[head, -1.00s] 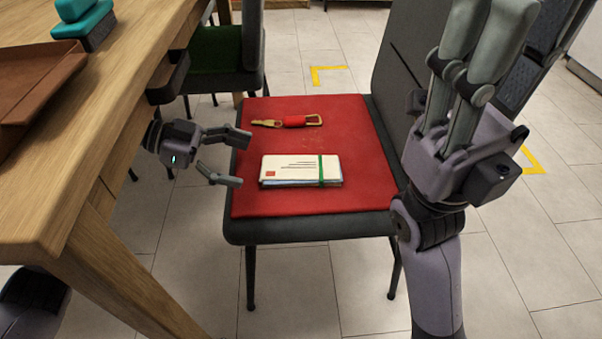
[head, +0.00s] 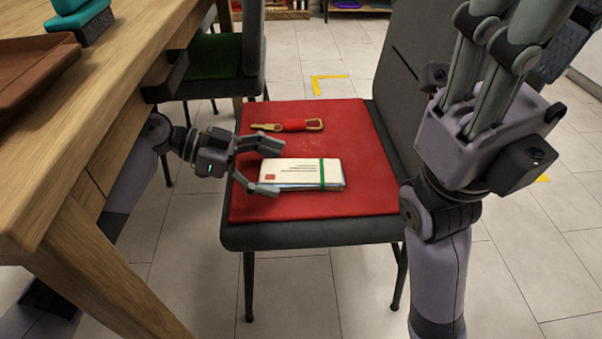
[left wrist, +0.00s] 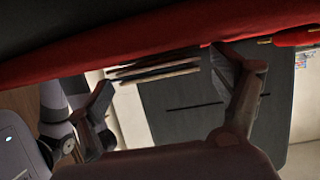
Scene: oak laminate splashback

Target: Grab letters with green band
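The letters (head: 302,170) are a flat stack of pale envelopes with a green band (head: 322,172) around them near the right end. They lie on the red seat pad (head: 350,150) of a chair. My left gripper (head: 268,164) is open at the left end of the stack, one finger on the far side and one on the near side. In the left wrist view the stack's edge (left wrist: 152,70) shows between the open fingers (left wrist: 165,72), apart from both. My right gripper (head: 495,60) is raised at the right, pointing up; its fingertips are out of frame.
A key fob with a red strap (head: 290,125) lies on the pad behind the letters. A wooden table (head: 110,110) with a brown tray (head: 40,70) and a teal-topped stamp (head: 78,20) stands at the left. The chair's backrest (head: 400,80) rises at the right. Another chair stands behind.

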